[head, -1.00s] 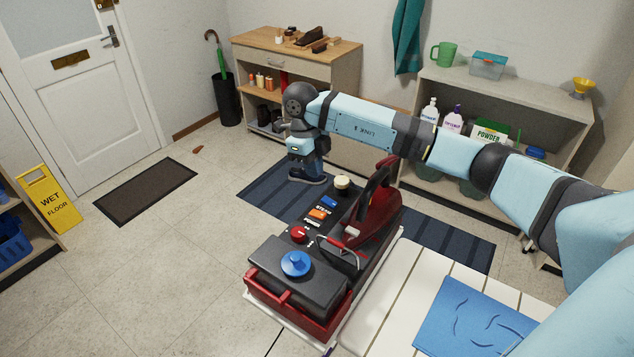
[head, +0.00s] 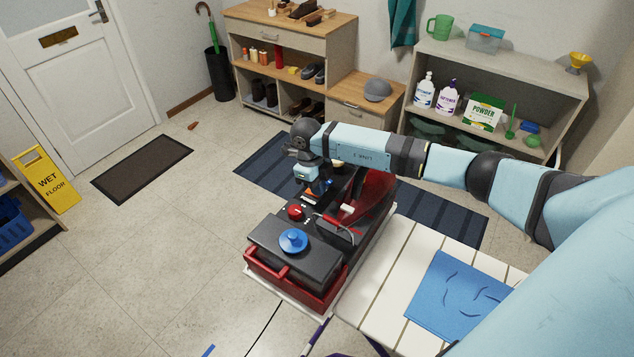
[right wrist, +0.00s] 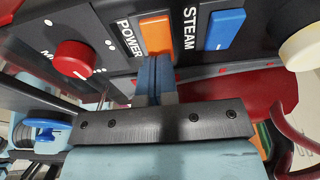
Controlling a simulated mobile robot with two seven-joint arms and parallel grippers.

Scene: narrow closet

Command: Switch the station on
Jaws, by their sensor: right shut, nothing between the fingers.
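The ironing station (head: 300,262) is a dark unit with a red base on the end of a white slatted board. In the right wrist view its panel shows an orange switch (right wrist: 157,36) by the word POWER, a blue switch (right wrist: 225,29) by STEAM and a red knob (right wrist: 72,58). My right gripper (right wrist: 155,78) is shut and empty, its fingertips at the lower edge of the orange switch; I cannot tell if they touch it. In the head view the gripper (head: 312,190) is over the panel and hides most of the switches. My left gripper is out of view.
A red iron (head: 368,195) stands beside the panel. A blue cap (head: 293,241) sits on the station's near end. A folded blue cloth (head: 459,297) lies on the board (head: 385,290). Shelves line the back wall, and open floor lies to the left.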

